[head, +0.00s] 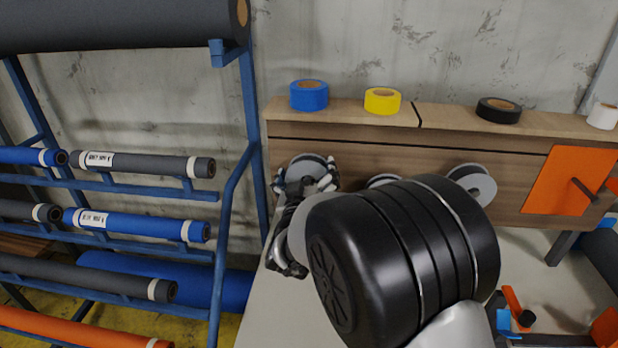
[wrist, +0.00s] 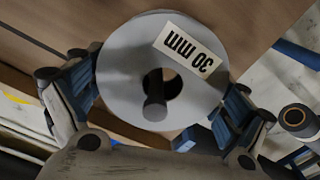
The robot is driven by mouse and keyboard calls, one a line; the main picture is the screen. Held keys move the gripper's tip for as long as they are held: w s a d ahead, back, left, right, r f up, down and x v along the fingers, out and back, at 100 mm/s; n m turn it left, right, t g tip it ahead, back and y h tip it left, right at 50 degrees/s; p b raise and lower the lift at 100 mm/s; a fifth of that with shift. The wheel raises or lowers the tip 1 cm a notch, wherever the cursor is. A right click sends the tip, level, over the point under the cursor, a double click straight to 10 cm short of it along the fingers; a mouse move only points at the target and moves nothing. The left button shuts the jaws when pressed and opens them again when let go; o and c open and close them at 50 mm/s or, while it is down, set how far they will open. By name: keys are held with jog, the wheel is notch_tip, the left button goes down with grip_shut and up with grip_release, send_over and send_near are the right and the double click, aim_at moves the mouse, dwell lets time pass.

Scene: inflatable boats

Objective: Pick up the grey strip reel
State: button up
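The grey strip reel (wrist: 118,75) hangs on a peg (wrist: 155,102) at the wooden panel, with a label reading "30 mm". In the head view the reel (head: 307,165) shows at the panel's left end, partly hidden by my arm. My gripper (wrist: 158,95) has one finger on each side of the reel, close against its rim. In the head view my gripper (head: 306,178) reaches the panel around this reel. The peg still passes through the reel's hole. I cannot tell whether both pads press on the rim.
Two more grey reels (head: 473,182) (head: 383,181) hang to the right, partly behind my arm. Blue (head: 309,96), yellow (head: 382,101), black (head: 498,110) and white (head: 603,116) tape rolls stand on the ledge above. A blue rack (head: 231,190) with rolled fabric stands at left.

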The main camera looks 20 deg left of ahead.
jog(key=c, duration=0.9)
jog(key=shift+c, duration=0.4)
jog(key=shift+r, duration=0.2)
jog(key=shift+r, duration=0.35)
jog(key=p+v, duration=0.3)
jog(key=v, duration=1.5)
jog(key=shift+r, duration=0.2)
